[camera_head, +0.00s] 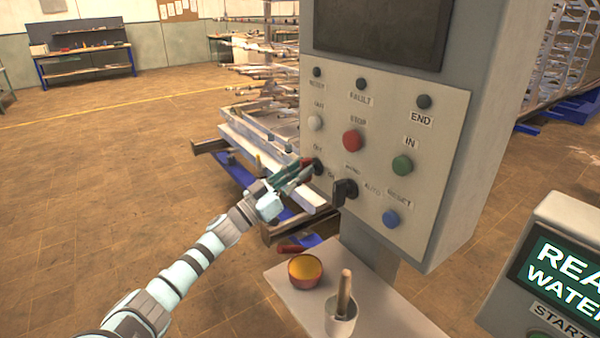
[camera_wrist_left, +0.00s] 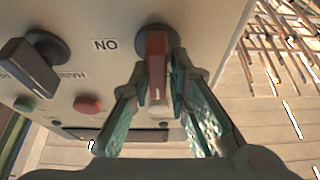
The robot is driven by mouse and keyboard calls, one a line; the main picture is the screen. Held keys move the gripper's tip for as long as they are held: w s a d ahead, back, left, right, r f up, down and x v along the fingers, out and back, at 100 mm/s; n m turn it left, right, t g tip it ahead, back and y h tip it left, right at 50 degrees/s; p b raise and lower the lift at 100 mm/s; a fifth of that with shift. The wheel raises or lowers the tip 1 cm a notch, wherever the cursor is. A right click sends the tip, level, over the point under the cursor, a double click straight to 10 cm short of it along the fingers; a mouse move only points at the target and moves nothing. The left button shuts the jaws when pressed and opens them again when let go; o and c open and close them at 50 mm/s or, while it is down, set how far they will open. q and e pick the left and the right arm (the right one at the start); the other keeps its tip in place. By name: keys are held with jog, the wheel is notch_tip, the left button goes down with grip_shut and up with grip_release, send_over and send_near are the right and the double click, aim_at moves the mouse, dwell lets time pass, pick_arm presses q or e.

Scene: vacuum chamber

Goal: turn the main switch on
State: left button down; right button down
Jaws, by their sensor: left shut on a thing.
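The main switch is a red handle on a round black base at the lower left of the control panel (camera_head: 385,150). In the head view its black base (camera_head: 319,167) shows just beyond my gripper. In the wrist view the red handle (camera_wrist_left: 156,56) stands between my fingertips, beside an "ON" label (camera_wrist_left: 105,45). My left gripper (camera_head: 301,171) is shut on the red handle, one finger on each side; it also shows in the wrist view (camera_wrist_left: 158,88). The handle's exact angle against the labels is hard to tell. My right gripper is not in view.
A black selector knob (camera_head: 344,192) sits right of the switch, with a blue button (camera_head: 391,218) beyond it. Red (camera_head: 352,140) and green (camera_head: 402,165) buttons are above. A shelf below bears a yellow-lined bowl (camera_head: 305,271) and a white mortar (camera_head: 341,318) with pestle.

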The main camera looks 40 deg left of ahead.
pick_arm(q)
jog(key=shift+m, duration=0.4)
jog(key=m+g+h+b, duration=0.1)
jog(key=m+g, duration=0.1)
jog(key=m, duration=0.5)
jog(key=m+g+h+b, duration=0.1)
jog(key=m+g+h, duration=0.1)
jog(key=m, duration=0.5)
jog(key=m+g+h+b, duration=0.1)
jog(key=m+g+h, duration=0.1)
jog(key=m, duration=0.5)
jog(key=shift+s+m+g, duration=0.1)
jog(key=shift+m+g, duration=0.2)
jog(key=shift+g, duration=0.6)
jog(key=c, duration=1.6)
grip_release()
jog(key=shift+c, duration=0.2)
jog(key=shift+o, duration=0.2)
jog(key=shift+d, duration=0.2)
